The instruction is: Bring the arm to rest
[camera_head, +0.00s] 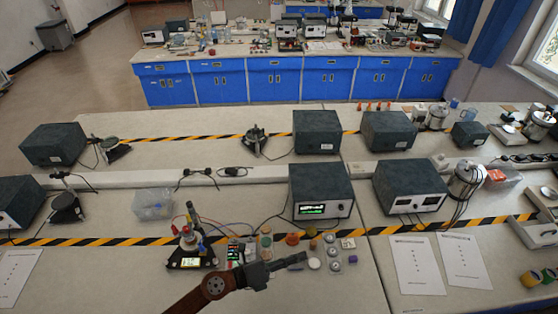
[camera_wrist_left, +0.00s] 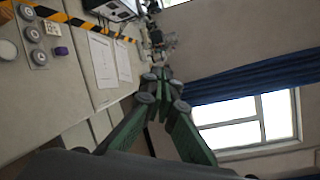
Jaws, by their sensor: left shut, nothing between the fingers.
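My left arm (camera_head: 218,283) comes in from the bottom of the head view and reaches right over the near bench (camera_head: 335,295). Its left gripper (camera_head: 303,259) points right, close to small items on the bench. In the left wrist view the gripper (camera_wrist_left: 162,90) shows green fingers with dark pads, drawn together with nothing between them. The wrist view is tilted, with the bench at left and a window at right. My right gripper is in neither view.
Small round weights (camera_head: 333,254) and a purple block (camera_head: 353,259) lie just right of the gripper. A grey instrument box (camera_head: 320,190) stands behind. Paper sheets (camera_head: 417,264) lie at right.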

